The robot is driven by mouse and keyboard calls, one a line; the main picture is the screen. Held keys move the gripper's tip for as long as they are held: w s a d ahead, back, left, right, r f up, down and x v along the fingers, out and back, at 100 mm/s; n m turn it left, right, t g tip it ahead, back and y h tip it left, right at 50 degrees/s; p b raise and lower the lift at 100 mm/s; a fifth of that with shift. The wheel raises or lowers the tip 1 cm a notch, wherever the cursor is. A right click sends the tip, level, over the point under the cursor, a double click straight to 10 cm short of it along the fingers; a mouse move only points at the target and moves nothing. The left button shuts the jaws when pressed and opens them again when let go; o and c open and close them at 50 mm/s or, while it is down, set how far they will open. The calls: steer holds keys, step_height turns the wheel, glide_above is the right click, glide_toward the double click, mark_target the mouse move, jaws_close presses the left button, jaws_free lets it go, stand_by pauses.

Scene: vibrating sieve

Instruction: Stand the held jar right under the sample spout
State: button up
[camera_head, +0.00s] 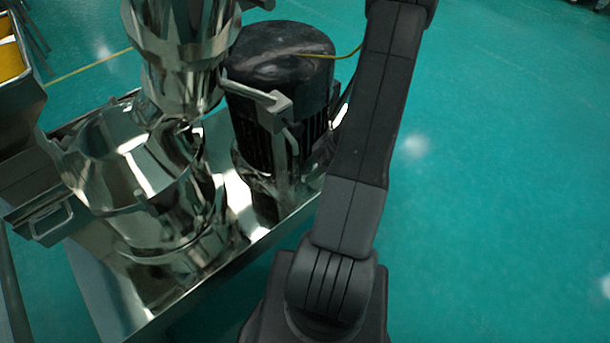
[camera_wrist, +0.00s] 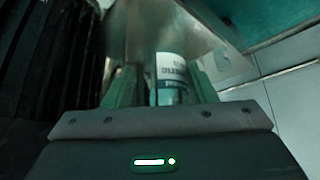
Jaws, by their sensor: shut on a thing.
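In the wrist view my gripper (camera_wrist: 160,88) is shut on a jar (camera_wrist: 173,72). Its green-tinted fingers stand on both sides of it. The jar has a white label with dark lettering and a teal stripe, and its lower part is hidden by the gripper body. A shiny steel surface (camera_wrist: 165,25) lies just beyond the jar; I cannot tell whether they touch. I cannot make out the sample spout for certain in either view. In the head view my gripper and the jar are out of sight.
The polished steel sieve machine (camera_head: 130,170) fills the left of the head view. A black motor (camera_head: 280,60) stands close beside my arm, with a thin yellow cable. Both stand on a steel base plate (camera_head: 105,290). Open green floor (camera_head: 500,200) lies to the right.

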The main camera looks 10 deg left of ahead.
mark_target(305, 173)
steer(key=shift+s+a, duration=0.1)
steer(key=shift+a, duration=1.1)
steer(key=shift+f+b, duration=0.85)
steer(key=shift+f, duration=0.85)
steer(key=shift+f, duration=0.2)
steer(key=o, duration=1)
steer(key=shift+r, duration=0.25)
steer(key=p+v, duration=0.4)
steer(key=v, duration=0.8)
